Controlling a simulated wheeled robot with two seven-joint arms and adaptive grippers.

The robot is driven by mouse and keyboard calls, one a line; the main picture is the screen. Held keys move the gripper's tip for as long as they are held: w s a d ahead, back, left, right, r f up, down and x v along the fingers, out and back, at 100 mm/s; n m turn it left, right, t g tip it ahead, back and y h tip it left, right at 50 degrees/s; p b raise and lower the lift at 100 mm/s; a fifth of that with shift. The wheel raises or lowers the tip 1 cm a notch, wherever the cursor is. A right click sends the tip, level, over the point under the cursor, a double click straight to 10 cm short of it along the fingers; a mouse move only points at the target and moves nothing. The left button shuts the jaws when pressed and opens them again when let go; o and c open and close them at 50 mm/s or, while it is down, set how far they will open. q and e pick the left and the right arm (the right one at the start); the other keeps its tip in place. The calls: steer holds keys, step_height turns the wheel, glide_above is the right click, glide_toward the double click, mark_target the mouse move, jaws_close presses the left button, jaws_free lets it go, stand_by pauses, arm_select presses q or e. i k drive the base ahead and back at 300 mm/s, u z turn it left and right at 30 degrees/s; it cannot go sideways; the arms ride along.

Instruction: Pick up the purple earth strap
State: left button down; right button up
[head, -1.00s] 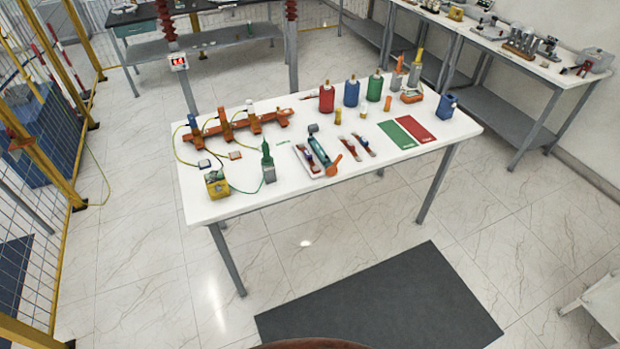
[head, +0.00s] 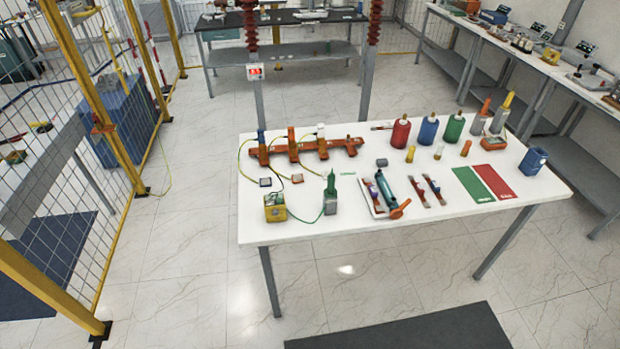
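I cannot make out a clearly purple strap in the head view. Two small strap-like pieces with red, pale and bluish parts lie side by side on the white table (head: 340,228), a left one (head: 418,192) and a right one (head: 434,190). They are too small to tell their exact colours. A white tray (head: 376,209) to their left holds another red and blue piece, with a teal tube (head: 386,191) beside it. Neither of my grippers is in view.
An orange rail (head: 342,145) with posts and yellow-green leads lies at the table's back left. Red (head: 401,133), blue (head: 428,130) and green (head: 453,128) bottles stand at the back. Green and red mats lie right. A yellow fence post (head: 130,40) stands left.

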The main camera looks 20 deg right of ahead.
mark_target(373, 192)
steer(key=u, duration=0.4)
steer(key=i, duration=1.4)
steer(key=z, duration=0.55)
